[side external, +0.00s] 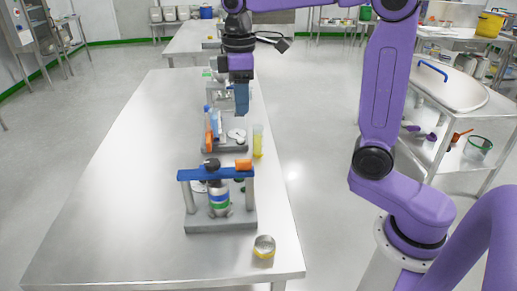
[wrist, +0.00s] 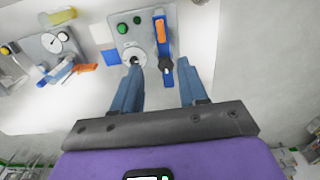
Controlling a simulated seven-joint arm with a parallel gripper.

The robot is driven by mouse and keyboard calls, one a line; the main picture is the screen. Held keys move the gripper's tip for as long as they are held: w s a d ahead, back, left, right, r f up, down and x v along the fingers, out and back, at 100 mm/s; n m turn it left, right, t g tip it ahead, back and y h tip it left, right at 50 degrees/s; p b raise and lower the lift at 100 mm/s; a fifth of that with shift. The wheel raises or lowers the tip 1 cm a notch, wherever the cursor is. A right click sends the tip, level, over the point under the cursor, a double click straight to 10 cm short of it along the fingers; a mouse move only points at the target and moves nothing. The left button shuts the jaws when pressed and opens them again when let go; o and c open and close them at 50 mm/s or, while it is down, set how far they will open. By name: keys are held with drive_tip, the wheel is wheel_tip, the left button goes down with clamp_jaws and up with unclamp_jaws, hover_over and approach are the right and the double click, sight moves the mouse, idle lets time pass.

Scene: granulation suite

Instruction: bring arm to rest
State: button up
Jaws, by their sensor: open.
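My gripper (side external: 241,105) hangs pointing down above the steel table (side external: 110,165), over the far side of a grey-based device. In the wrist view my gripper (wrist: 158,78) has its two blue-grey fingers apart, with nothing held between them. Below and beyond the fingertips lies a grey panel (wrist: 113,25) with a green button, a round white dial and a blue bar with an orange part. The upper part of my arm reaches in from the right in the side external view.
A press-like device (side external: 188,223) with a blue crossbar stands nearer the camera. A yellow cylinder (side external: 258,141) stands beside the middle device. A small jar (side external: 264,247) sits near the front edge. The table's left half is clear. A steel cart (side external: 440,120) stands right.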

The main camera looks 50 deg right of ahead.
drive_tip(key=s+f+n, duration=0.1)
drive_tip(key=s+f, duration=0.3)
drive_tip(key=s, duration=0.4)
drive_tip(key=s+f+n, duration=0.1)
drive_tip(key=s+f, duration=0.3)
drive_tip(key=s, duration=0.5)
drive_tip(key=s+d+f+n, duration=0.1)
drive_tip(key=s+f, duration=0.2)
drive_tip(key=s, duration=0.5)
drive_tip(key=shift+s+f, duration=0.3)
drive_tip(key=shift+f, duration=0.1)
drive_tip(key=shift+d, duration=0.1)
idle(0.5)
